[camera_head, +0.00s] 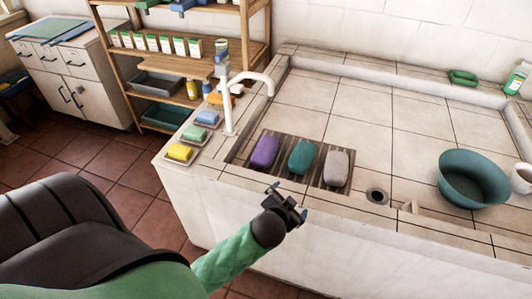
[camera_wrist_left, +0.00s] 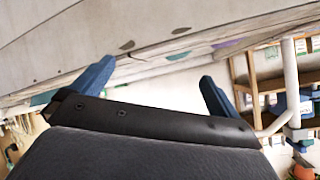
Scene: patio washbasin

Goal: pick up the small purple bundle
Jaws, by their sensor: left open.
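The small purple bundle (camera_head: 265,151) lies at the left end of a dark slatted rack (camera_head: 318,182) in the basin, in the head view. A teal bundle (camera_head: 301,156) and a grey bundle (camera_head: 336,168) lie beside it to the right. My left gripper (camera_head: 288,200) is open and empty, in front of the rack near the basin's front edge and apart from the purple bundle. In the left wrist view its two blue fingers (camera_wrist_left: 157,80) are spread with nothing between them. Small coloured patches beyond them are too slight to identify surely. My right gripper is not in view.
The white tap (camera_head: 229,105) stands left of the rack, near yellow (camera_head: 179,152) and blue-green (camera_head: 194,133) bars on the ledge. A teal bowl (camera_head: 473,181) and a drain hole (camera_head: 377,195) are to the right. The basin's front rim (camera_head: 360,215) lies by my gripper. Tiles behind the rack are clear.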

